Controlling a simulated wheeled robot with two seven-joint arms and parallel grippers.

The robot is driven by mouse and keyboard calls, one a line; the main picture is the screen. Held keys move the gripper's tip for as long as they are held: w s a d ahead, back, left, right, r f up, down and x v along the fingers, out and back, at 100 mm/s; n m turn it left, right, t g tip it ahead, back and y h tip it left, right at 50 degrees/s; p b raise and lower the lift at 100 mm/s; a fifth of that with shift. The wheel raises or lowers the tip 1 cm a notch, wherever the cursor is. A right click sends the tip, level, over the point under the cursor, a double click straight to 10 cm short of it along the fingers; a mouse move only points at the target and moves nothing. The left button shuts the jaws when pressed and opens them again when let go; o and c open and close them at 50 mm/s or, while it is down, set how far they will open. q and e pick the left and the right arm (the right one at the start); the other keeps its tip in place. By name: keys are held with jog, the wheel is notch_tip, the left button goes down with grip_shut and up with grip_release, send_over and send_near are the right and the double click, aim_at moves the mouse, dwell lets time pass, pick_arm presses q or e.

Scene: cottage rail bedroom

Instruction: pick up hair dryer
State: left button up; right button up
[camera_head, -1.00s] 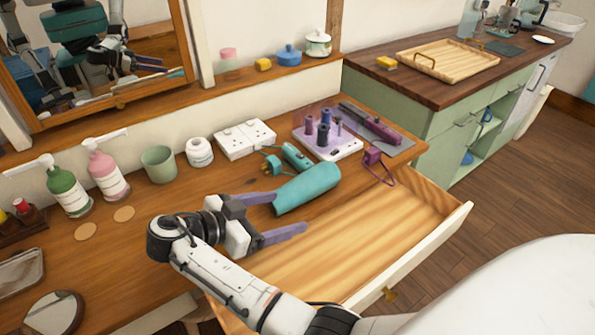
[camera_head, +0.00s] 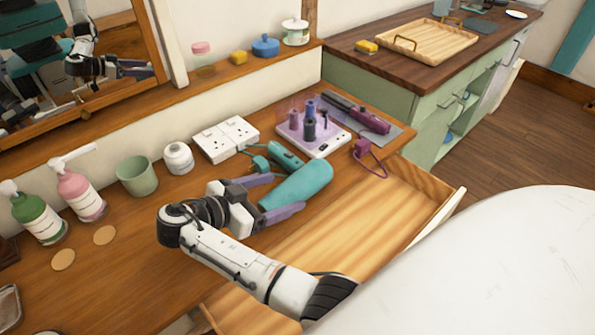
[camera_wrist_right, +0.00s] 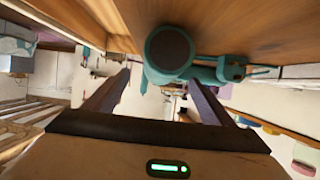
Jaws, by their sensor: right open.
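The teal hair dryer (camera_head: 298,187) lies on the wooden dressing table, its barrel toward the open drawer and its handle (camera_head: 286,156) toward the wall. My right gripper (camera_head: 286,195) is open, with its two purple-grey fingers pointing at the dryer's near end. One finger is on the handle side and the other on the drawer side. In the right wrist view the dryer's round end (camera_wrist_right: 170,50) is ahead, between and slightly beyond the fingertips. I cannot tell whether the fingers touch it. My left gripper is not seen directly.
A white socket block (camera_head: 226,139) and a board with purple rollers (camera_head: 313,138) stand behind the dryer. A purple straightener (camera_head: 370,121) lies to the right. The open drawer (camera_head: 350,235) is empty where visible. A green cup (camera_head: 138,176) and bottles stand left.

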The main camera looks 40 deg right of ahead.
aim_at(283, 189)
jog(key=x, duration=0.4)
jog(key=shift+w, duration=0.1)
jog(key=shift+a, duration=0.1)
jog(key=c, duration=1.5)
jog(key=shift+c, duration=0.2)
jog(key=shift+w+r, duration=0.1)
jog(key=shift+r, duration=0.1)
